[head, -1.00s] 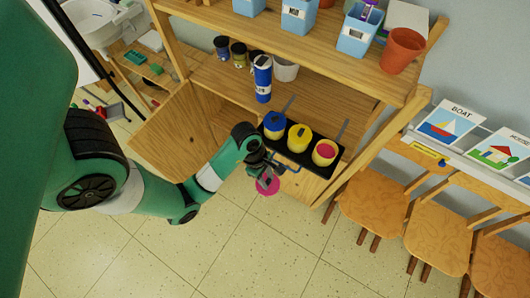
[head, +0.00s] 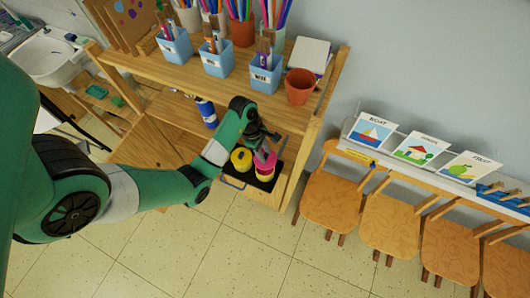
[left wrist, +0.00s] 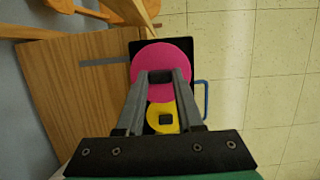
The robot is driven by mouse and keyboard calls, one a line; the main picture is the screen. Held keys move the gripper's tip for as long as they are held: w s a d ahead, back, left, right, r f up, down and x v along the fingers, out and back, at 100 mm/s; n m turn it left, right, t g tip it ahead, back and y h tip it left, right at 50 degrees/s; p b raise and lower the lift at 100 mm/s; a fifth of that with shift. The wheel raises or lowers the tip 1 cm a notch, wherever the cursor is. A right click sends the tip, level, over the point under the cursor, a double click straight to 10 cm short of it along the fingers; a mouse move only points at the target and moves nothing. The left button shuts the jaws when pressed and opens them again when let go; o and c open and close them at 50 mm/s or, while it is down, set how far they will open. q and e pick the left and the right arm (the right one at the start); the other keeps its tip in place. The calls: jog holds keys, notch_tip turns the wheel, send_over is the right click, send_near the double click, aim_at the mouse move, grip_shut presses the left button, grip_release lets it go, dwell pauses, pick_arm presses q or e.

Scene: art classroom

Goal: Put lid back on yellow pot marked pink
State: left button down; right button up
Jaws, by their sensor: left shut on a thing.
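My left gripper (head: 264,148) is shut on the pink lid (head: 267,163), gripping its dark knob. The lid also fills the middle of the left wrist view (left wrist: 160,60). It is over the right-hand yellow pot (head: 265,175), whose side shows below it. I cannot tell whether the lid touches the rim. The pot with the yellow lid (head: 241,159) stands beside it, partly under the fingers in the left wrist view (left wrist: 158,122). Both pots are on a black tray (head: 264,186). The blue-lidded pot is hidden. My right gripper is not in view.
The tray sits on the lower wooden shelf, with a blue handle (head: 232,184) at its front. A blue bottle (head: 207,112) stands behind to the left. The upper shelf (head: 190,73) above holds blue pen boxes and a terracotta pot (head: 299,86). Chairs stand at right; floor in front is clear.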

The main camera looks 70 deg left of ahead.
pick_arm(q)
jog(key=shift+s+f+b, duration=0.1)
jog(key=shift+f+b, duration=0.35)
jog(key=shift+f, duration=0.05)
notch_tip(320, 180, down, 5)
jog(key=b, duration=0.5)
jog(key=shift+f, duration=0.2)
jog(key=shift+f+b, duration=0.15)
jog(key=shift+b, duration=0.15)
dwell(0.9)
grip_release()
dwell(0.7)
notch_tip(320, 180, up, 7)
jog(key=p, duration=0.7)
